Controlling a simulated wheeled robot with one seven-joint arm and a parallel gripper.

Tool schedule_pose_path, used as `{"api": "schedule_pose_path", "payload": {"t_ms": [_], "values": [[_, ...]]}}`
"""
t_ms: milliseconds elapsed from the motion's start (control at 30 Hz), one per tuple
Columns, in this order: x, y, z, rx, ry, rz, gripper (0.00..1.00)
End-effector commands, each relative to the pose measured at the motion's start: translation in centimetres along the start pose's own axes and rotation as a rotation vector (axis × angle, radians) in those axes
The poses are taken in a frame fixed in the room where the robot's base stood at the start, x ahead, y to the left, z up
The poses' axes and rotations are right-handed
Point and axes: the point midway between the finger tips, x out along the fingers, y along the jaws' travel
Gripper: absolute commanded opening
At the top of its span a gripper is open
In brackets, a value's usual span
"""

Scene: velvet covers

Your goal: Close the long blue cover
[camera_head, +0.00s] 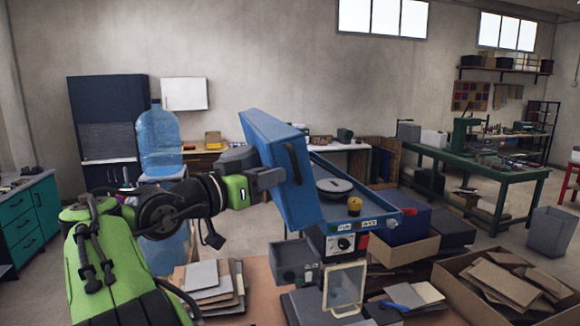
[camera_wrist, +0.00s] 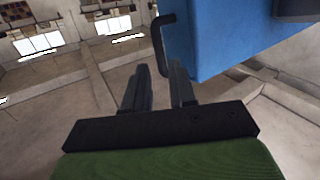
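The long blue cover (camera_head: 272,150) stands raised and tilted above the left side of a blue-rimmed machine (camera_head: 372,218). A black bar handle (camera_head: 293,163) is on its face. My gripper (camera_head: 273,178) is at the cover's left side, at about the handle's height. In the wrist view the cover (camera_wrist: 215,35) fills the upper right, and the handle (camera_wrist: 160,42) hangs at its left edge. My gripper's two fingers (camera_wrist: 160,72) are apart there, with the handle's lower end seen between the tips. I cannot tell whether they touch it.
A round dark disc (camera_head: 335,186) and a yellow knob (camera_head: 354,206) are on the machine's top. A blue water bottle (camera_head: 158,138) stands behind my arm. A green workbench (camera_head: 480,165) is at the right.

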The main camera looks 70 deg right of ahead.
Motion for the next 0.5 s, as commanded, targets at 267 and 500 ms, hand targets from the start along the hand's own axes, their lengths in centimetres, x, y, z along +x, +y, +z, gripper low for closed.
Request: {"api": "schedule_pose_path", "payload": {"t_ms": [267, 500], "values": [[4.4, 0.3, -0.1, 0.000, -0.001, 0.007, 0.25], [6.4, 0.1, -0.1, 0.002, 0.000, 0.000, 0.25]]}}
